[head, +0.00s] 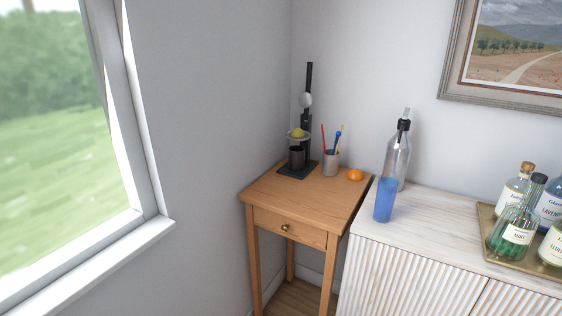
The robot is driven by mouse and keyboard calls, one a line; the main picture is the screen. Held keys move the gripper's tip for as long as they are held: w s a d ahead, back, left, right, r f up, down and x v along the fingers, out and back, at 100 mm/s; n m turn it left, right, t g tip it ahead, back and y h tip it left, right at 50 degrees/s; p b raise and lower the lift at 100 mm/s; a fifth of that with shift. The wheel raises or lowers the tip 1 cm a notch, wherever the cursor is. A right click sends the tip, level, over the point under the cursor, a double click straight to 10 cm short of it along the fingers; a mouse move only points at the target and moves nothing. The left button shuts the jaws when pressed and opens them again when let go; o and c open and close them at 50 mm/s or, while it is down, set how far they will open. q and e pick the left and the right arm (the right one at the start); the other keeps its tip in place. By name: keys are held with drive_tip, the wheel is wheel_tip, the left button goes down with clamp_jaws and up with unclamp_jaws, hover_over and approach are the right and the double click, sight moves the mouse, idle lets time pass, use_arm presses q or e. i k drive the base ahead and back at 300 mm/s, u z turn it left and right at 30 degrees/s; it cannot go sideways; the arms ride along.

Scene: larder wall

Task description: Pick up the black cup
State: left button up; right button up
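A black cup (297,157) stands upright on the dark base (312,171) of a black stand, on a small wooden table (268,194) in the corner. A round holder with a yellow lemon-like fruit (297,132) is right above the cup. The stand's upright post (308,90) rises behind it. Neither of my grippers shows in the head view.
A pen holder (331,163) and an orange (355,175) are right of the stand. A blue-filled bottle (385,200) stands on the white cabinet (430,220), with a brass tray (488,228) of bottles farther right. The table's front is clear. A window sill (100,262) is at left.

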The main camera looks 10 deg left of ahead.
sight(296, 156)
drive_tip(key=u, duration=0.45)
drive_tip(key=i, duration=1.45)
drive_tip(key=z, duration=0.75)
